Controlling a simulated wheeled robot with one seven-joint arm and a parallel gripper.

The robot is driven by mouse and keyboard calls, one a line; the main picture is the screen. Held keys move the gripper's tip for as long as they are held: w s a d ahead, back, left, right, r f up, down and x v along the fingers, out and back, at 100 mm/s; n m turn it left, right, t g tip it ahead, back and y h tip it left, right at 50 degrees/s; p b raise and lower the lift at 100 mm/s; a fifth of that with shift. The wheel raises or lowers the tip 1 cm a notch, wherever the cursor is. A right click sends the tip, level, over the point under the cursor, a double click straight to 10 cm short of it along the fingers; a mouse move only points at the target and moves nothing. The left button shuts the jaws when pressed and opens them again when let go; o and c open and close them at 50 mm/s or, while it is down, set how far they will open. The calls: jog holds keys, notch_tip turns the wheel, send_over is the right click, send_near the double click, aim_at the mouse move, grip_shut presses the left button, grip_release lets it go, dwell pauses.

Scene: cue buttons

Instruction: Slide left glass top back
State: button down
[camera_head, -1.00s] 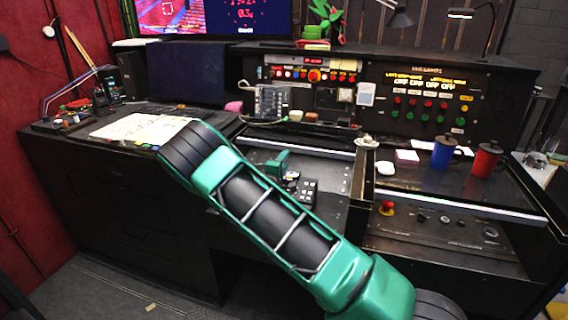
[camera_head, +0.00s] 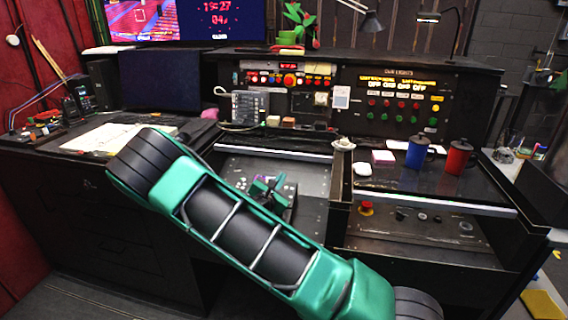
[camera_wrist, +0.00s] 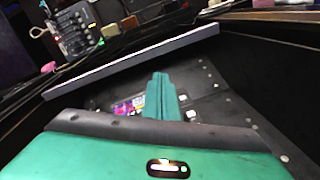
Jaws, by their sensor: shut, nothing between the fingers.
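The left glass top shows by its pale front bar (camera_head: 275,151), which lies well back on the left console bay, farther back than the right one's bar. The same bar (camera_wrist: 135,62) crosses the wrist view on a slant. The bay in front of it is uncovered, with a dark panel and a small keypad. My gripper (camera_head: 266,188) is over this panel, in front of the bar and apart from it. Its fingers (camera_wrist: 159,82) are together and empty, pointing toward the bar. My arm hides part of the bay's left side.
The right glass top (camera_head: 432,194) covers its bay, with a blue mug (camera_head: 416,152), a red mug (camera_head: 458,158) and a white object on it. A divider (camera_head: 341,190) separates the bays. Papers (camera_head: 117,137) lie at left.

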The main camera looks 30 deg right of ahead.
jog(key=a+n+t, duration=0.1)
jog(key=a+n, duration=0.1)
jog(key=n, duration=0.4)
send_near(287, 156)
jog(key=shift+n+t, duration=0.3)
jog(key=x, duration=0.6)
jog(key=shift+d+f, duration=0.1)
jog(key=shift+d, duration=0.25)
